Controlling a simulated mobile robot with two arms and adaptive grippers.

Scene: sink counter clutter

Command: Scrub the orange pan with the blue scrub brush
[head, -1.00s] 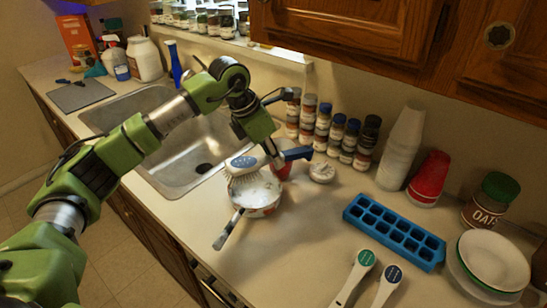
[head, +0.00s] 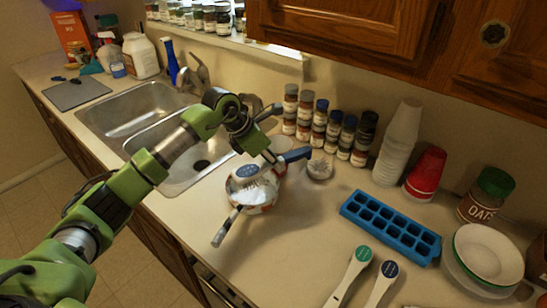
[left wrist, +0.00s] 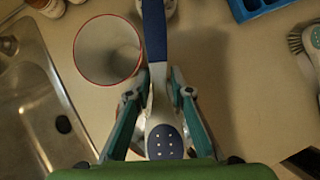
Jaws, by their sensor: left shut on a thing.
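The pan (head: 264,203) is a small pot with a pale inside and reddish-orange marks on its outer wall. It stands on the counter right of the sink, its handle (head: 227,226) pointing to the lower left. My left gripper (head: 271,156) is shut on the blue scrub brush, whose blue handle (head: 296,155) sticks out to the right. The brush head, with a blue dotted pad, is over the pan's opening, bristles down inside it; firm contact is hard to tell. In the left wrist view the brush (left wrist: 154,35) lies between both fingers (left wrist: 160,92); the pan is mostly hidden. My right gripper is out of view.
A white cup with a red rim (left wrist: 108,50) stands close beside the gripper. A round scrubber (head: 320,168), spice jars (head: 335,132) and a blue ice tray (head: 390,228) are to the right. Two more brushes (head: 362,255) (head: 388,270) lie in front. The sink (head: 130,115) is left.

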